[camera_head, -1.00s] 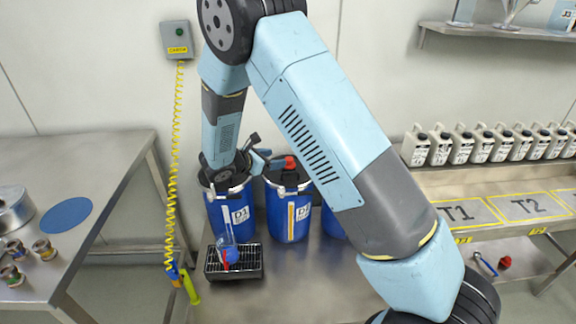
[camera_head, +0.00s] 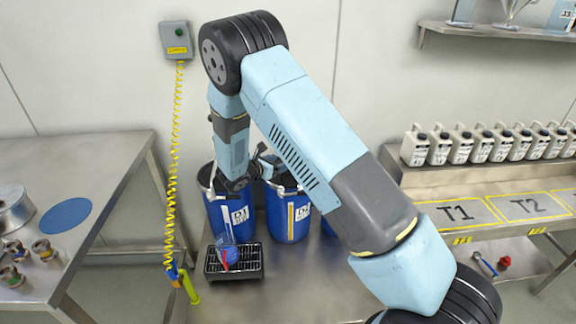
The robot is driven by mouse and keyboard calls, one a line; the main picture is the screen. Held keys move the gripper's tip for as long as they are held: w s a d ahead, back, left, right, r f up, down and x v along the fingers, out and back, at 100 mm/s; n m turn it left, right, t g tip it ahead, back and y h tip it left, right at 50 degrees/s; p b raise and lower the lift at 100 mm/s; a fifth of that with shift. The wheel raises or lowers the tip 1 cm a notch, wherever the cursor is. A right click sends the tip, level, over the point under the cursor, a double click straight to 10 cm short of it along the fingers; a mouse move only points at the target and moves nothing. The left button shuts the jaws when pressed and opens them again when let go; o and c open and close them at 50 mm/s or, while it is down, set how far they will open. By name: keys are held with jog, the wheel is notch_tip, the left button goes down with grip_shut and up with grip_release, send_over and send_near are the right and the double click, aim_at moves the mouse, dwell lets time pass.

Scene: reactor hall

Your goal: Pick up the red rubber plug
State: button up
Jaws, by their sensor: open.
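My gripper (camera_head: 268,166) is over the left rim of the middle blue drum (camera_head: 288,218), close to its top, and is open. Another small red object (camera_head: 505,262) lies on the lower surface at the right, well away from the gripper. I cannot tell from its shape what it is.
A blue drum marked D1 (camera_head: 232,218) stands at the left, with another partly hidden at the right. A black rack (camera_head: 213,264) holds a clear vessel with blue and red parts. A yellow coiled cord (camera_head: 172,150) hangs left. White canisters (camera_head: 440,147) line the right shelf.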

jog(key=shift+x, duration=2.65)
jog(key=shift+a, duration=0.1)
jog(key=c, duration=1.1)
